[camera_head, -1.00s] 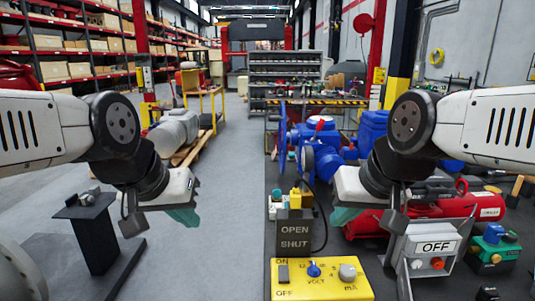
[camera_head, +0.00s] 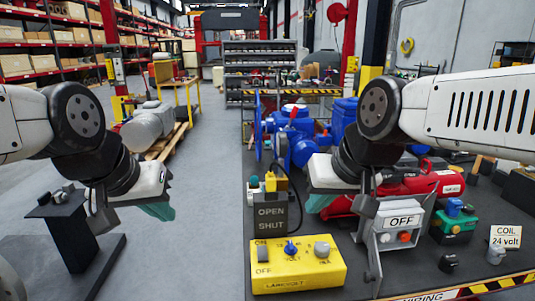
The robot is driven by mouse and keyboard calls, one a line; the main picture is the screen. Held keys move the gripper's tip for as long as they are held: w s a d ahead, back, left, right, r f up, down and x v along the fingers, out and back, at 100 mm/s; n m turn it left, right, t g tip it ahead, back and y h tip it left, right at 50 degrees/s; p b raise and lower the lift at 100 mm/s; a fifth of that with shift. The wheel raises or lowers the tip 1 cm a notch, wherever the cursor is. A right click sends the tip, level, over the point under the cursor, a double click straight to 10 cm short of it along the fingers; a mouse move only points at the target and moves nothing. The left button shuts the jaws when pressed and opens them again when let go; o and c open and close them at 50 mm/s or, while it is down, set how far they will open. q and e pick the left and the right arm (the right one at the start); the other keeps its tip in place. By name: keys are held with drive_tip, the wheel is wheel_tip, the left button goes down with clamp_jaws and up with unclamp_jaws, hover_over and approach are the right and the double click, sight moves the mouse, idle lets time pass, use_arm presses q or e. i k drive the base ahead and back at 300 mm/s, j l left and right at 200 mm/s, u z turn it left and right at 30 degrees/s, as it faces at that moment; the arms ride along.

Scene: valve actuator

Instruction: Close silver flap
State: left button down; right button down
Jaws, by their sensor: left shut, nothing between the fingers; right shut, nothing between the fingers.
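A silver box (camera_head: 403,222) with a sign reading OFF stands on the dark table on the right side of the head view. A thin grey plate (camera_head: 374,272), which looks like its silver flap, stands out at the box's lower left. Where it is hinged is hard to tell. My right gripper (camera_head: 319,202) is left of the box, above the table and apart from the plate; its teal fingers are shut and empty. Part of my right wrist overlaps the box's left edge. My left gripper (camera_head: 158,210) is shut and empty over the floor, far left of the box.
A yellow volt/mA box (camera_head: 298,268) and a dark OPEN/SHUT block (camera_head: 271,217) stand left of the silver box. A red cylinder (camera_head: 432,180) lies behind it. A green device (camera_head: 453,226) and a COIL 24 volt sign (camera_head: 507,237) are to the right.

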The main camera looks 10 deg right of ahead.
sight(376, 275)
drive_tip(key=k+z, duration=0.35)
drive_tip(key=k+l+z, duration=0.1)
drive_tip(key=z, duration=0.2)
drive_tip(key=i+j+z, duration=0.1)
drive_tip(key=j+z, duration=0.2)
drive_tip(key=i+j+z, duration=0.1)
drive_tip(key=j+z, duration=0.15)
drive_tip(key=j, duration=0.2)
drive_tip(key=j+z, duration=0.3)
drive_tip(key=i+j, duration=0.1)
drive_tip(key=j, duration=0.95)
drive_tip(key=i+j, duration=0.15)
drive_tip(key=j, duration=0.35)
drive_tip(key=l+z, duration=0.15)
drive_tip(key=z, duration=0.2)
drive_tip(key=l+z, duration=0.15)
drive_tip(key=z, duration=0.15)
drive_tip(key=l+z, duration=0.1)
drive_tip(key=z, duration=0.25)
drive_tip(key=k+l+u, duration=0.1)
drive_tip(key=k+l, duration=0.05)
drive_tip(key=l, duration=0.1)
